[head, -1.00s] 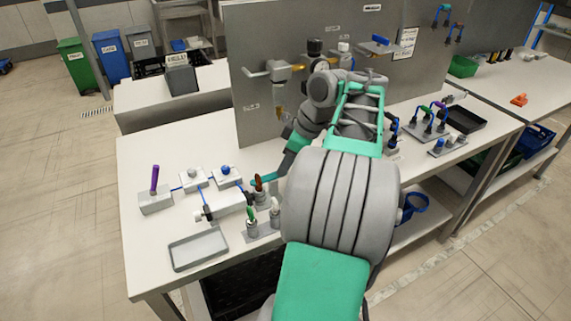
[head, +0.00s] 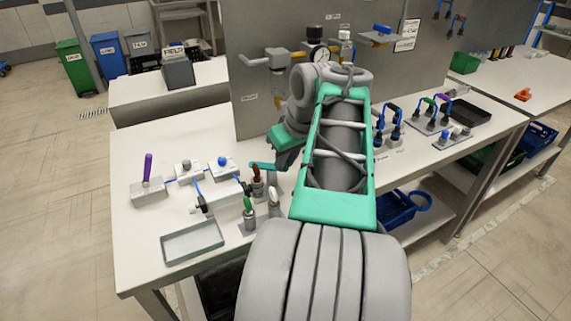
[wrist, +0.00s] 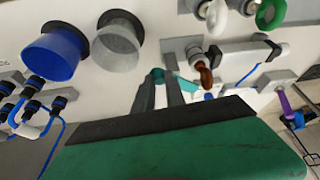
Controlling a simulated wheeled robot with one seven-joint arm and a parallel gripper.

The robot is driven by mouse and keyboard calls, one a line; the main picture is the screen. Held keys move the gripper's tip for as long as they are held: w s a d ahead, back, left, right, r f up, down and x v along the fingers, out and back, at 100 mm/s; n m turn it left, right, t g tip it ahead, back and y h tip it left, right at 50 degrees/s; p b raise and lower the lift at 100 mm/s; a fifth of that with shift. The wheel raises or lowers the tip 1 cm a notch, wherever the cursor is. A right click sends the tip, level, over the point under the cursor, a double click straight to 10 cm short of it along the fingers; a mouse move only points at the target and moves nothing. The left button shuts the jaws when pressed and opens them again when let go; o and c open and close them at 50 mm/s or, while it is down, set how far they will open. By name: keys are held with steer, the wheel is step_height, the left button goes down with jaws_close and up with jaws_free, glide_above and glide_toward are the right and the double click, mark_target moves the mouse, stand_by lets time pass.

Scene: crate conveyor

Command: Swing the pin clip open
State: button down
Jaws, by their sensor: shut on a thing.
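My gripper (head: 279,163) is over the left workbench, pointing down and left. In the wrist view its two grey fingers (wrist: 163,88) are shut on a slim teal bar (wrist: 187,85). The teal bar (head: 261,166) sticks out left of the fingers, close above a brown-handled fitting (head: 257,186). In the wrist view this brown handle (wrist: 206,76) is just right of the bar; I cannot tell if they touch. I cannot tell for sure which part is the pin clip.
Green-handled (head: 248,208) and white-handled (head: 274,198) fittings stand in front of the brown one. A grey tray (head: 192,241) lies at the front left. A purple lever (head: 148,167) stands at the left. An upright grey panel (head: 262,100) rises behind. Bench surface is clear at the back left.

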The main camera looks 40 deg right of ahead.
steer(key=m+b, duration=0.1)
steer(key=a+m+h+b, duration=0.1)
steer(key=m+b, duration=0.1)
steer(key=shift+s+f, duration=0.15)
steer(key=shift+a+m+g+h+b, duration=0.25)
steer(key=shift+m+h+b, duration=0.25)
steer(key=shift+m+b, duration=0.3)
steer(key=shift+r, duration=0.2)
steer(key=c, duration=1.4)
jaws_free()
steer(key=p+v, duration=0.2)
steer(key=v, duration=0.5)
steer(key=shift+s+a+r, duration=0.1)
steer(key=shift+s+r, duration=0.05)
steer(key=shift+r, duration=0.2)
